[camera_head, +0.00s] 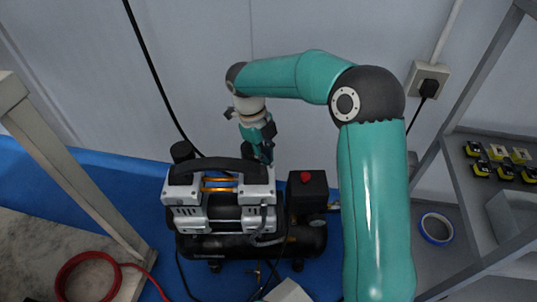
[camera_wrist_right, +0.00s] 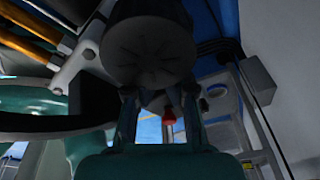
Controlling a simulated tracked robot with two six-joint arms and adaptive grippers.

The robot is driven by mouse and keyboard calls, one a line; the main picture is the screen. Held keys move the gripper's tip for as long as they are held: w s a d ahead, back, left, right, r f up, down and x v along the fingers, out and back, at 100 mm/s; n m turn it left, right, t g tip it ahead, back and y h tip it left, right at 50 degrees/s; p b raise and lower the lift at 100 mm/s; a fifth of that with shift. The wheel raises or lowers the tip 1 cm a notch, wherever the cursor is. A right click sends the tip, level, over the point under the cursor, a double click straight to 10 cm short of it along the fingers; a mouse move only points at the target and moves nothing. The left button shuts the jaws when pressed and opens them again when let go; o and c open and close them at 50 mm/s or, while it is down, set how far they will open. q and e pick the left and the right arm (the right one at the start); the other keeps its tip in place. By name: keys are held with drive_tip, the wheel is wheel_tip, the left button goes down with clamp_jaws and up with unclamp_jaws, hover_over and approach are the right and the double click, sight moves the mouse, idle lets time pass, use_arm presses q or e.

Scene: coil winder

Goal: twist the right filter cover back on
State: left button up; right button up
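The right filter cover (camera_wrist_right: 152,45) is a dark round cap, large at the top of the right wrist view. My right gripper (camera_wrist_right: 160,95) has its two fingers spread apart, with the tips at the cap's near edge; I cannot tell whether they clamp it. In the head view my right gripper (camera_head: 264,150) points down behind the right end of the compressor (camera_head: 258,198). The cover is largely hidden there by the gripper, so whether it is seated does not show. The black left filter (camera_head: 182,151) stands at the compressor's left end. My left gripper is out of view.
The compressor's black handle (camera_head: 215,166) arches close to the gripper's left. A black box with a red knob (camera_head: 306,177) stands at its right. The wall is close behind. A shelf (camera_head: 459,186) stands at right, a red hose (camera_head: 70,264) lies at lower left.

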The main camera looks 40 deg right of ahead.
drive_tip(key=o, duration=0.4)
drive_tip(key=w+a, duration=0.2)
drive_tip(key=a, duration=0.1)
drive_tip(key=shift+w+a+f+t+y, duration=0.1)
drive_tip(key=shift+a+t+y, duration=0.05)
drive_tip(key=shift+t+y, duration=0.25)
drive_tip(key=shift+o, duration=1)
drive_tip(key=shift+h, duration=0.3)
drive_tip(key=r, duration=0.2)
drive_tip(key=d+r, duration=0.1)
drive_tip(key=r, duration=0.3)
drive_tip(key=shift+d+r, duration=0.3)
drive_tip(key=shift+r, duration=0.05)
drive_tip(key=shift+s+d+r+g, duration=0.2)
drive_tip(key=shift+d+r+g, duration=0.2)
drive_tip(key=shift+r, duration=0.25)
drive_tip(key=shift+s, duration=0.15)
